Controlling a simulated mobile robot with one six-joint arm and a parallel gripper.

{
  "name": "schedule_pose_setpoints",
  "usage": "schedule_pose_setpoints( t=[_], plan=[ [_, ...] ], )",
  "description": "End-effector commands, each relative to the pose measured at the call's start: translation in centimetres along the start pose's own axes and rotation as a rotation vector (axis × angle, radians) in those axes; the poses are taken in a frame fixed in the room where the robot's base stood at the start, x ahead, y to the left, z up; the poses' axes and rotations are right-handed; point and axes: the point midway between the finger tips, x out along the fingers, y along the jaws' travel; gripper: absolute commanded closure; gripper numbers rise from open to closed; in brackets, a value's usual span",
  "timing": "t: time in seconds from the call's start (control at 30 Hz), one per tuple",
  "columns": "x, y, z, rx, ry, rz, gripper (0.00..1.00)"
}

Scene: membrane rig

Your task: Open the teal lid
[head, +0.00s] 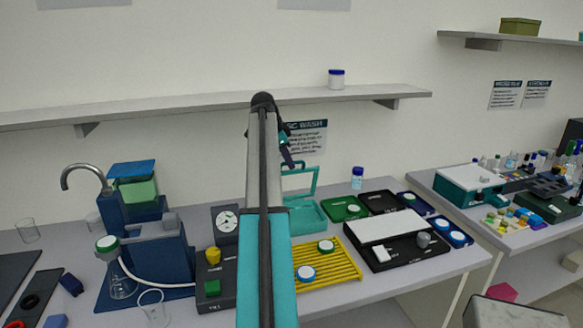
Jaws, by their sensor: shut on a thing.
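The teal lid (316,180) is a frame with a pale middle. It stands raised, roughly upright, at the back of a teal box (310,217) on the bench, right of my arm. My gripper (291,162) is at the lid's top edge, by a small teal handle, and is shut on it. My own arm runs up the middle of the head view and hides the left part of the box and lid. The exact finger contact is small and hard to see.
A yellow rack (335,272) with round capped pieces lies in front of the box. Green and black trays (343,209) sit to its right. A blue filter rig (150,255) stands left. A wall shelf (190,107) runs above.

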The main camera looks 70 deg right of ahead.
Motion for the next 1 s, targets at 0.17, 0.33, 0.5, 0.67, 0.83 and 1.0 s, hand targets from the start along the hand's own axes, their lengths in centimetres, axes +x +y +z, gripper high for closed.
schedule_pose_setpoints(
  t=[0.17, 0.33, 0.5, 0.67, 0.83, 1.0],
  plan=[
    [0.7, -0.79, 0.64, -0.008, -0.012, 0.005, 1.0],
    [0.69, -0.89, 0.64, -0.008, -0.012, 0.006, 1.0],
    [0.69, -0.84, 0.63, -0.008, -0.012, 0.007, 1.0],
    [0.7, -0.81, 0.62, -0.008, -0.012, 0.007, 0.84],
    [0.51, -0.82, 0.41, -0.005, -0.009, 0.006, 0.7],
    [0.34, -0.82, 0.25, -0.003, -0.007, 0.005, 0.7]
  ],
)
